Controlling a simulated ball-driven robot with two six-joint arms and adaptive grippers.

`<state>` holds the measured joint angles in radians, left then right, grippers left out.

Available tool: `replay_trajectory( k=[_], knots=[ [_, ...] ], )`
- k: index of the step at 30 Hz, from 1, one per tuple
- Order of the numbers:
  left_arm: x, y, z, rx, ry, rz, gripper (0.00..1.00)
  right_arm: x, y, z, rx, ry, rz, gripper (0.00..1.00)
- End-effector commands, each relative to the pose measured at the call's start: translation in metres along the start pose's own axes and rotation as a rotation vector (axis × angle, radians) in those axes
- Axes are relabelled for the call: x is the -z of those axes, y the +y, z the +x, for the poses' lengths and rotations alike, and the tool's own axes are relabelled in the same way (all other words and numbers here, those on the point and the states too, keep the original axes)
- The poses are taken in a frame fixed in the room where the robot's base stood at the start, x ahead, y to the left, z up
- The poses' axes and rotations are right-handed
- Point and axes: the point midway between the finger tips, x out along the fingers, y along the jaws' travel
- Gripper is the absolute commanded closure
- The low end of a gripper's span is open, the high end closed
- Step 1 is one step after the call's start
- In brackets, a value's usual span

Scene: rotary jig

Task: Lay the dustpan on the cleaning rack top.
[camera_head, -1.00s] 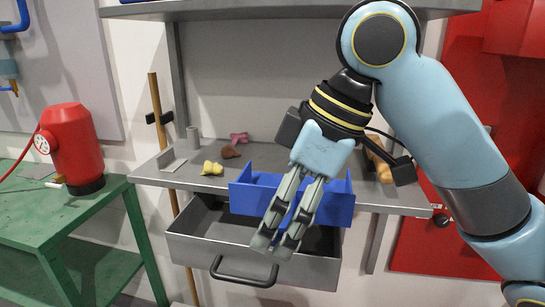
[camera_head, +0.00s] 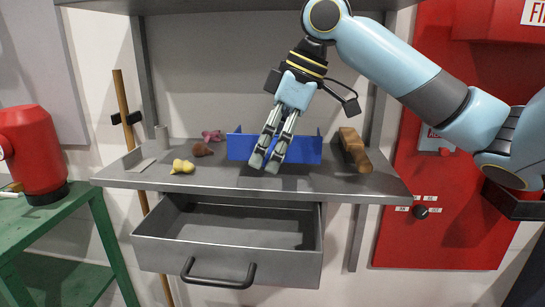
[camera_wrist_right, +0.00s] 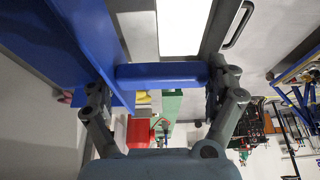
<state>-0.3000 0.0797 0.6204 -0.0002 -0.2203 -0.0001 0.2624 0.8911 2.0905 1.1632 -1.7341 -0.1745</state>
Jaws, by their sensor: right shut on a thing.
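The blue dustpan (camera_head: 302,150) is over the grey cleaning rack top (camera_head: 225,180), towards its back and centre. I cannot tell whether it touches the surface. My right gripper (camera_head: 265,164) reaches down in front of the dustpan and hides part of it. In the right wrist view its fingers (camera_wrist_right: 160,92) are shut on a blue bar of the dustpan (camera_wrist_right: 160,74). My left gripper is not in view.
A wooden brush (camera_head: 354,150) lies to the right of the dustpan. Yellow (camera_head: 183,166), brown (camera_head: 203,149) and pink (camera_head: 211,136) lumps lie to its left. The open drawer (camera_head: 225,262) juts out below. A red jug-like object (camera_head: 35,150) stands on a green table.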

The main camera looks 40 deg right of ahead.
Motion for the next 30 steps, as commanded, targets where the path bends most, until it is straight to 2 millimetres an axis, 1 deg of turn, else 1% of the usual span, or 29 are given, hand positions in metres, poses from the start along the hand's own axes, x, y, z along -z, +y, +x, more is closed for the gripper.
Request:
replay_trajectory(
  k=[1,3,6,10,15,16,26,27,28,30],
  knots=[
    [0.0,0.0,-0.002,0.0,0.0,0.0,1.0,0.001,0.011,-0.002,-0.001,0.001,0.003,0.66],
    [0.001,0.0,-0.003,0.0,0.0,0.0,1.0,0.001,0.022,-0.001,-0.001,0.002,0.001,0.66],
    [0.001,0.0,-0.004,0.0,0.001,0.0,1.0,0.001,0.03,-0.001,0.0,0.002,-0.001,0.66],
    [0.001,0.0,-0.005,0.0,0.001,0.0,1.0,-0.003,0.032,0.007,0.002,0.0,-0.001,0.66],
    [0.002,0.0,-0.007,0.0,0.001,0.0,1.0,-0.013,0.031,0.03,0.003,-0.002,0.0,0.66],
    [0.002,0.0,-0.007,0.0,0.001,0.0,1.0,-0.014,0.032,0.032,0.001,-0.001,-0.001,0.66],
    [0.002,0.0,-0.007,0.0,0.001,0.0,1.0,-0.015,0.032,0.035,0.0,0.0,-0.002,0.66],
    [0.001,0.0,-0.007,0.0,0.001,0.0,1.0,-0.015,0.032,0.035,0.001,0.0,-0.002,0.05],
    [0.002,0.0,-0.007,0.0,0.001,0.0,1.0,-0.015,0.032,0.035,0.001,-0.001,-0.002,0.02],
    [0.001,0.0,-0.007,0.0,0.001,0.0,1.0,-0.015,0.032,0.035,0.001,-0.001,-0.002,0.0]
  ],
)
